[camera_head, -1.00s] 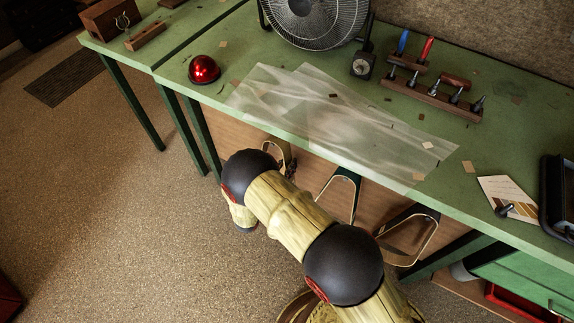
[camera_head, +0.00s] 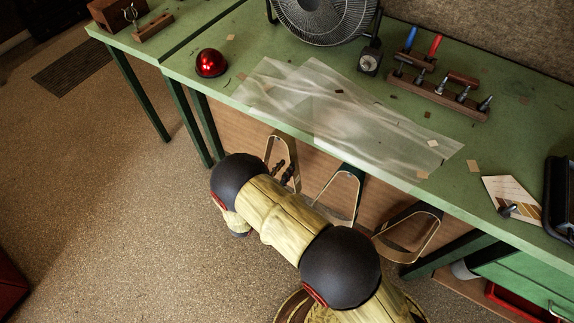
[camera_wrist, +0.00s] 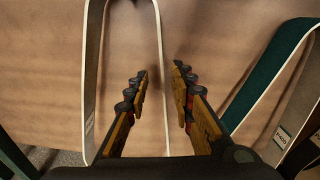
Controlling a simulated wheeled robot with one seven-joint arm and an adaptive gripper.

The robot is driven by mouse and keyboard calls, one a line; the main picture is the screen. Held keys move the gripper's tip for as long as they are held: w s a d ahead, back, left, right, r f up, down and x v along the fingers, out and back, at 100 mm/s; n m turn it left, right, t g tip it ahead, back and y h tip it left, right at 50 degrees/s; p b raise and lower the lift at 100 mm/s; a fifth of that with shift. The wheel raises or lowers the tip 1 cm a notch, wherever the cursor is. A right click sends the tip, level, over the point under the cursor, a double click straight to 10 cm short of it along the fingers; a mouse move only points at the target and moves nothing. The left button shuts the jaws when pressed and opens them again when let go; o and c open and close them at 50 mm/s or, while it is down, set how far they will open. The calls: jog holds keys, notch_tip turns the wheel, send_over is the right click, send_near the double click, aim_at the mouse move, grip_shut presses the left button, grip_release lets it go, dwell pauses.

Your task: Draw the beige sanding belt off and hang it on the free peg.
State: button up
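Several sanding belts hang as loops on the brown panel under the green bench's front edge. The leftmost belt (camera_head: 268,150) looks tan; in the wrist view it is a long loop with pale edges (camera_wrist: 95,60). A belt with a dark green inner face (camera_head: 358,180) hangs to its right; it also shows in the wrist view (camera_wrist: 262,85). A dark-lined belt (camera_head: 433,235) hangs farthest right. My gripper (camera_wrist: 160,75) is open at the leftmost belt; that loop's right strand runs between the fingers in the picture, with no visible grip. Pegs are not clearly visible.
The green bench top (camera_head: 235,85) is above the belts and holds a translucent sheet (camera_head: 350,110), a red dome (camera_head: 211,62), a fan (camera_head: 325,15) and a tool rack (camera_head: 440,97). A green drawer unit (camera_head: 525,275) stands at right. Open floor lies left.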

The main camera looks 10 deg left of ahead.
jog(key=shift+v, duration=1.6)
dwell(0.4)
jog(key=s+d+f+m+g+h, duration=0.3)
jog(key=s+d+g, duration=0.15)
jog(key=d, duration=0.25)
jog(key=s+d+r+m+g+h, duration=0.2)
jog(key=s+d+r+m+g, duration=0.5)
jog(key=s+d+r+m, duration=0.15)
jog(key=s+d+r+m+y+p, duration=0.1)
jog(key=s+d+r+m+y, duration=0.2)
jog(key=r, duration=1)
jog(key=s+d+r+m+t+y+p, duration=0.1)
jog(key=s+d+r+m+y+p, duration=0.1)
jog(key=d+r+m, duration=0.5)
jog(key=s+d+r+m+y+p, duration=0.1)
jog(key=s+d+r+m+y, duration=0.3)
jog(key=r+m, duration=0.8)
notch_tip(320, 180, up, 8)
jog(key=shift+s+d+r+y+p, duration=0.1)
jog(key=shift+s+d+y+p, duration=0.3)
jog(key=shift+y, duration=0.8)
